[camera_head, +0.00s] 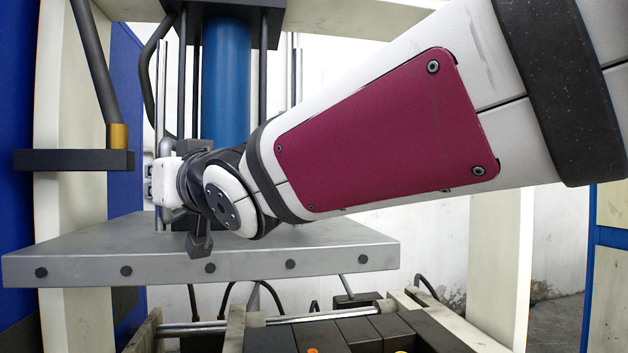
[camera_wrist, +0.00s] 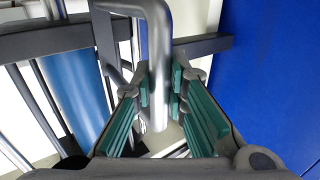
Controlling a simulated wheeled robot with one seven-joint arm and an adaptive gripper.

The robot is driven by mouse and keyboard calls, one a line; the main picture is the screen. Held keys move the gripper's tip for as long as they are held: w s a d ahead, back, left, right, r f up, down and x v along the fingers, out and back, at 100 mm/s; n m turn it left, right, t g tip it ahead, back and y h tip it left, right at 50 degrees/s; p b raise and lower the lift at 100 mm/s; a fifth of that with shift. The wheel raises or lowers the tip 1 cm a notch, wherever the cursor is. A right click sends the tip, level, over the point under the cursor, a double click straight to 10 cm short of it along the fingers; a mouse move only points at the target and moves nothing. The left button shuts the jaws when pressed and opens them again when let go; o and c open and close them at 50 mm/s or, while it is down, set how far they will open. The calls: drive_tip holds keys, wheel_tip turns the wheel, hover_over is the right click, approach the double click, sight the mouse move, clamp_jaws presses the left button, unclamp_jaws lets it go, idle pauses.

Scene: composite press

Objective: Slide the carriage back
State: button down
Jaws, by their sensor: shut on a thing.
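My gripper (camera_wrist: 161,86) is shut on a bent silver bar handle (camera_wrist: 157,35), with green-lined fingers on either side of its straight length. The bar bends over to the left at the top of the wrist view. In the head view my wrist stands over the left part of a thick grey plate (camera_head: 110,255) and hides most of the fingers and the handle. Below the plate is a frame with a round rod and dark blocks (camera_head: 355,333). Which part is the carriage, and how the handle joins it, I cannot tell.
A blue cylinder (camera_head: 226,80) with dark rods stands behind my wrist; it also shows in the wrist view (camera_wrist: 75,90). A dark bar (camera_head: 75,160) juts out at left. Pale press posts (camera_head: 497,262) flank the plate. A blue panel (camera_wrist: 270,70) fills the wrist view's right.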

drive_tip(key=c, duration=1.6)
unclamp_jaws()
drive_tip(key=shift+s+a, duration=0.2)
drive_tip(key=shift+a, duration=0.15)
drive_tip(key=shift+o, duration=0.2)
drive_tip(key=shift+d, duration=0.1)
drive_tip(key=shift+s+d, duration=0.1)
drive_tip(key=shift+d, duration=0.1)
drive_tip(key=v, duration=1.1)
drive_tip(key=shift+s, duration=0.15)
drive_tip(key=shift+d, duration=0.15)
